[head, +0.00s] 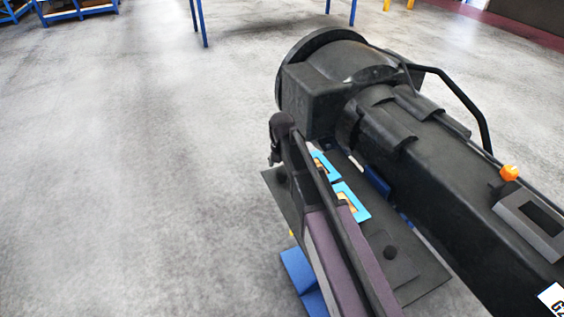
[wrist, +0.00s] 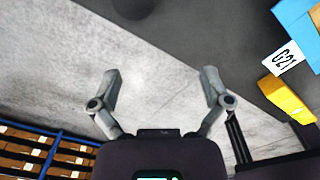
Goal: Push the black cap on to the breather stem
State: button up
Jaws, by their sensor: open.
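My gripper (wrist: 161,84) shows in the wrist view with its two fingers wide apart and nothing between them. I cannot make out my gripper for sure in the head view. A dark rounded shape (wrist: 137,5) is cut by the top edge of the wrist view. I cannot tell whether it is the black cap. No breather stem can be made out for sure in either view.
A blue block (wrist: 298,30) with a white G21 label (wrist: 287,57) and a yellow piece (wrist: 287,98) are at the wrist view's right. Blue shelving with brown boxes (wrist: 30,145) is at lower left. In the head view, grey floor (head: 130,170) is clear at left.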

jog(key=s+f+b, duration=0.2)
jog(key=s+f, duration=0.1)
jog(key=s, duration=0.8)
jog(key=shift+b, duration=0.35)
dwell(0.6)
